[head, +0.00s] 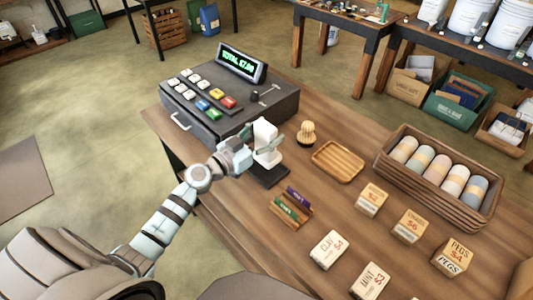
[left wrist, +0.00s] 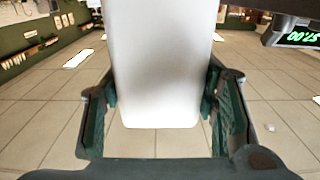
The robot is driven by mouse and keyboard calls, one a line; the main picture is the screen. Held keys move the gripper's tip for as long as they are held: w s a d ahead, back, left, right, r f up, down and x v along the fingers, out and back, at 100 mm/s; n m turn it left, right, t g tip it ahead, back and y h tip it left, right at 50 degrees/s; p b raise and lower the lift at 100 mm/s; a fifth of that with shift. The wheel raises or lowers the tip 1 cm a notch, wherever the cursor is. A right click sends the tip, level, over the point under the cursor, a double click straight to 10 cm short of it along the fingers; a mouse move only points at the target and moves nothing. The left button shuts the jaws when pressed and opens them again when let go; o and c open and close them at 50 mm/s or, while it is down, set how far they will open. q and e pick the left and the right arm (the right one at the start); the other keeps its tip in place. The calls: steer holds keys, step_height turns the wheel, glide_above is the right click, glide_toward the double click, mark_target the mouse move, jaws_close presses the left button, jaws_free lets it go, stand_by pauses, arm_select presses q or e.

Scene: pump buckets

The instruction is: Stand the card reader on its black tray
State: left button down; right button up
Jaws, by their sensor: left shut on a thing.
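The white card reader (head: 266,131) is upright, just in front of the cash register. My left gripper (head: 262,149) is shut on it; in the left wrist view the pale reader (left wrist: 160,70) fills the space between the two green fingers of the gripper (left wrist: 160,108). The black tray (head: 271,178) lies flat on the wooden counter, directly below the reader in the head view. The gripper and reader hide part of the tray. I cannot tell whether the reader's base touches the tray. My right gripper is not in view.
The cash register (head: 230,100) with its lit display stands behind the reader. A wooden brush (head: 307,134), an empty wooden tray (head: 338,161) and a small rack (head: 290,207) with coloured pieces are to the right. A basket of rolls (head: 438,178) and several labelled blocks stand farther right.

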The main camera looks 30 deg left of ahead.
arm_select(q)
step_height(320, 180, down, 5)
steer(key=shift+f+b, duration=0.1)
steer(key=shift+b, duration=1.1)
steer(key=c, duration=0.6)
jaws_free()
